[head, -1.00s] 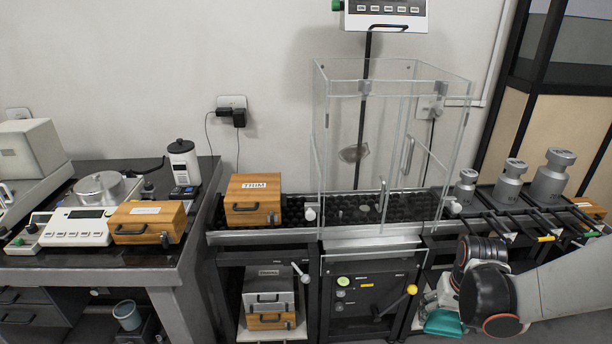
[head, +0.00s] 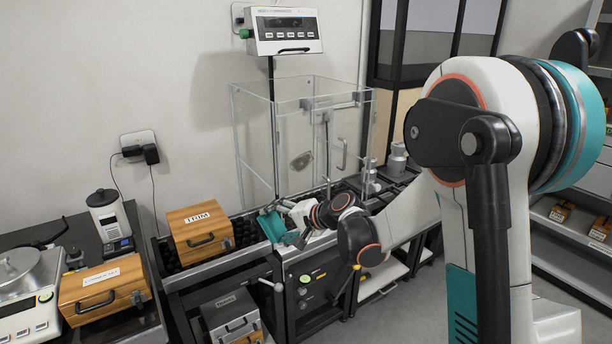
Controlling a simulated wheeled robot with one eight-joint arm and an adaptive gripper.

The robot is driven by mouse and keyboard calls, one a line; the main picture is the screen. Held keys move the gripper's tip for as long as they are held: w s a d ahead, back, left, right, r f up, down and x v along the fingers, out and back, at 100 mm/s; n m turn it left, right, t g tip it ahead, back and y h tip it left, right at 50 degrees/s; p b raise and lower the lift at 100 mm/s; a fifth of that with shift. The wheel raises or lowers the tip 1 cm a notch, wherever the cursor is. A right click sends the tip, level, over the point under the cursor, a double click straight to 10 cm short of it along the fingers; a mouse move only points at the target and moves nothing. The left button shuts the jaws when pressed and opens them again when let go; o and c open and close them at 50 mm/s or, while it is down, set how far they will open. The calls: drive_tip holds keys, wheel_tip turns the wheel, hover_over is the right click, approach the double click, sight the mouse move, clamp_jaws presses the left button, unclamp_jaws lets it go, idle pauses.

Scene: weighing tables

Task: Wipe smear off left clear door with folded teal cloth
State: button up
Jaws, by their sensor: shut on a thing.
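The clear enclosure (head: 254,140) stands on the conveyor, with clear panels and a vertical handle at its right. A grey-brown smear (head: 302,161) shows through the clear front, at about mid height on the left door's side; I cannot tell exactly which pane carries it. My gripper (head: 281,212) is shut on the folded teal cloth (head: 274,227), which hangs tilted at the enclosure's lower front left. The cloth is below and left of the smear in the picture. Whether it touches the pane is unclear.
A wooden TRIM box (head: 200,229) stands on the conveyor just left of the cloth. A display box (head: 285,31) on a post rises behind the enclosure. Grey weights (head: 397,160) stand to the right.

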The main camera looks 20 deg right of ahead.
drive_tip(key=w+d+r+m+t+h, duration=0.1)
drive_tip(key=w+d+r+m+t, duration=0.25)
drive_tip(key=r+t, duration=0.2)
drive_tip(key=m+t+h+p, duration=0.2)
drive_tip(key=m+t+h, duration=0.1)
drive_tip(key=m+h, duration=0.1)
approach(290, 164)
drive_tip(key=shift+w+a+f, duration=0.1)
drive_tip(key=shift+w+a, duration=0.05)
drive_tip(key=shift+w, duration=0.9)
drive_tip(key=shift+w+a+f, duration=0.1)
drive_tip(key=shift+w+a, duration=0.05)
drive_tip(key=shift+w, duration=0.9)
drive_tip(key=shift+w+a, duration=0.3)
drive_tip(key=shift+w, duration=0.6)
drive_tip(key=shift+d, duration=0.15)
